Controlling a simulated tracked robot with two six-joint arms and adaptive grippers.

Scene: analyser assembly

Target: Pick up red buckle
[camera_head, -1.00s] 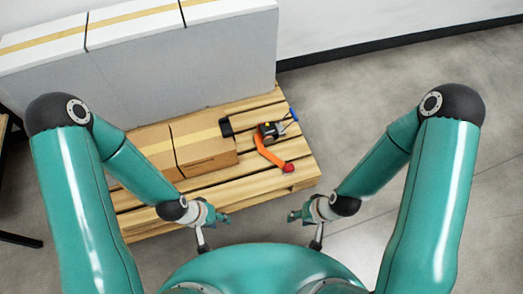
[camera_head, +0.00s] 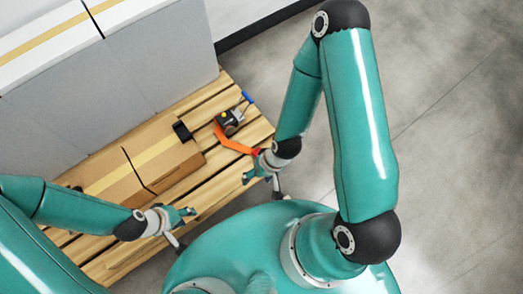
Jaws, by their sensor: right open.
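The red buckle (camera_head: 256,151) shows as a small red patch at the lower right end of the orange strap (camera_head: 232,142). The strap lies on the wooden pallet (camera_head: 215,182) and runs up to a dark device (camera_head: 229,120). My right gripper (camera_head: 263,186) is open and empty, over or just beside the pallet's right edge, very close to the buckle. It partly hides the buckle; I cannot tell whether they touch. My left gripper (camera_head: 183,228) is open and empty near the pallet's front edge, away from the buckle.
Cardboard boxes (camera_head: 165,165) sit on the pallet, with a small black object (camera_head: 182,131) at their corner. A blue-ended part (camera_head: 247,97) is by the device. Large grey-white boxes (camera_head: 150,60) stand behind. The concrete floor to the right (camera_head: 440,130) is clear.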

